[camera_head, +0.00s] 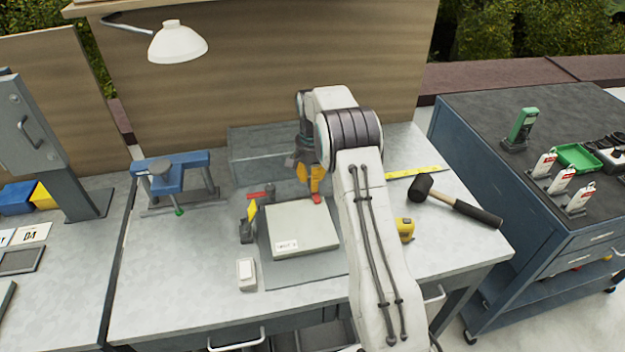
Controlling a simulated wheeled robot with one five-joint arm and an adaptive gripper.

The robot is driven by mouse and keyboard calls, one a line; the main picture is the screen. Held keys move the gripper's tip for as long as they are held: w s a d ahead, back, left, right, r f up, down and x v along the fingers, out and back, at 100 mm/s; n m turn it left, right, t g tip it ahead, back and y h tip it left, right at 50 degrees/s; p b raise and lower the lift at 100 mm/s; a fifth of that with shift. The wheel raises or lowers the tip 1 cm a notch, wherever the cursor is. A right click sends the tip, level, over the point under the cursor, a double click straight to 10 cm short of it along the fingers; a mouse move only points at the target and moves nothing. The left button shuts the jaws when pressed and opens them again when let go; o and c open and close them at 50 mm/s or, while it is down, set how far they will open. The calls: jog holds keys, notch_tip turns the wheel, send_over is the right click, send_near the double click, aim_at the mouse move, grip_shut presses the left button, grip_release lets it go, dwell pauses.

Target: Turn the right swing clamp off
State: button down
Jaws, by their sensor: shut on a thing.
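A pale square cover plate (303,227) with a small label lies on a grey mat (285,273) on the workbench. At its left edge stands a dark swing clamp (247,230) with a yellow part, and a red bar (258,194) lies just behind it. My gripper (315,192) points down at the plate's back right corner. Its orange fingers are shut on a red part (316,199), which appears to belong to the right swing clamp. The rest of that clamp is hidden behind my gripper and arm.
A grey box (262,150) stands behind the plate and a blue stand (175,172) to the left. A white block (246,273), yellow tape measure (405,229), yellow rule (413,172) and hammer (455,203) lie around it. A tool cart (530,180) stands right.

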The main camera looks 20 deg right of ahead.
jog(key=shift+n, duration=0.3)
jog(key=n, duration=0.3)
jog(key=shift+n+p, duration=0.3)
jog(key=shift+p, duration=0.05)
jog(key=n, duration=0.4)
jog(key=shift+f+n, duration=0.1)
jog(key=shift+n, duration=0.2)
jog(key=n, duration=0.4)
jog(key=shift+n+p, duration=0.3)
jog(key=shift+s+n, duration=0.1)
jog(key=shift+n, duration=2)
jog(key=c, duration=1)
grip_release()
